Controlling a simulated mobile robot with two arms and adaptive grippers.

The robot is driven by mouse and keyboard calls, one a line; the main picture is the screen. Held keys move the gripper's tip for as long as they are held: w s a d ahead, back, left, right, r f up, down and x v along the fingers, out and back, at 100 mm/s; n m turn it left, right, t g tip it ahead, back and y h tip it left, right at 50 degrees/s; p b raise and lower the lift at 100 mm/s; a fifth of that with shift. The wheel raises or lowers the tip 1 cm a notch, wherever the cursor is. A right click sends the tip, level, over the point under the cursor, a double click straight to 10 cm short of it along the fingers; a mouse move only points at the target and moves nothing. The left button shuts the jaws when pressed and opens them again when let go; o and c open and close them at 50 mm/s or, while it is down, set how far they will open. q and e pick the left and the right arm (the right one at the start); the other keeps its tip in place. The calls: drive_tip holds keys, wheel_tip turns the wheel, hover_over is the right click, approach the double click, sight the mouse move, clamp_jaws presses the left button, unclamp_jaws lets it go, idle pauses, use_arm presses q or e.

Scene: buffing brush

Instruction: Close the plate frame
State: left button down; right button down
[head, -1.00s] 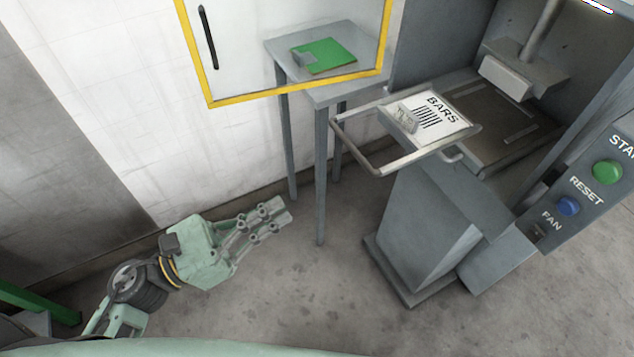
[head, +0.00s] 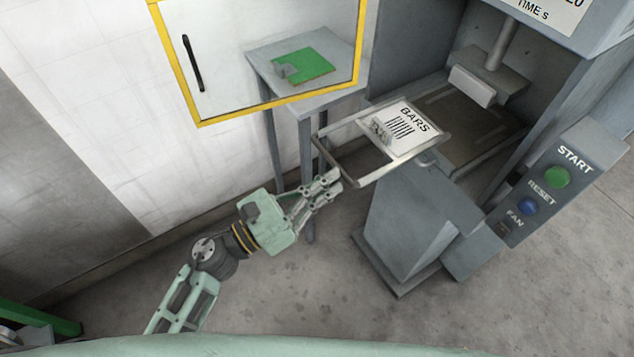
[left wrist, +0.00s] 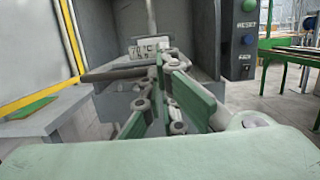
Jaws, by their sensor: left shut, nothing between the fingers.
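The plate frame (head: 428,151) is a metal frame with a bar handle (head: 333,163) at its left end. It sticks out to the left from the grey machine's opening. A white plate marked BARS (head: 421,119) lies in it, with a small clip-like piece on the plate's left side. My left gripper (head: 334,182) is shut and empty, with its fingertips close to the handle's near-left corner. I cannot tell whether they touch it. In the left wrist view the fingers (left wrist: 168,72) point at the machine, with a bar of the frame (left wrist: 112,73) behind them. My right gripper is not in view.
The grey machine (head: 410,225) has a press head (head: 472,86) above its dark bed and a button panel (head: 545,188) at right. The floor at the front is free.

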use_arm(q)
drive_tip(key=b, duration=0.1)
approach(384, 151)
drive_tip(key=x, duration=0.5)
drive_tip(key=shift+w+d, duration=0.1)
drive_tip(key=shift+r, duration=0.1)
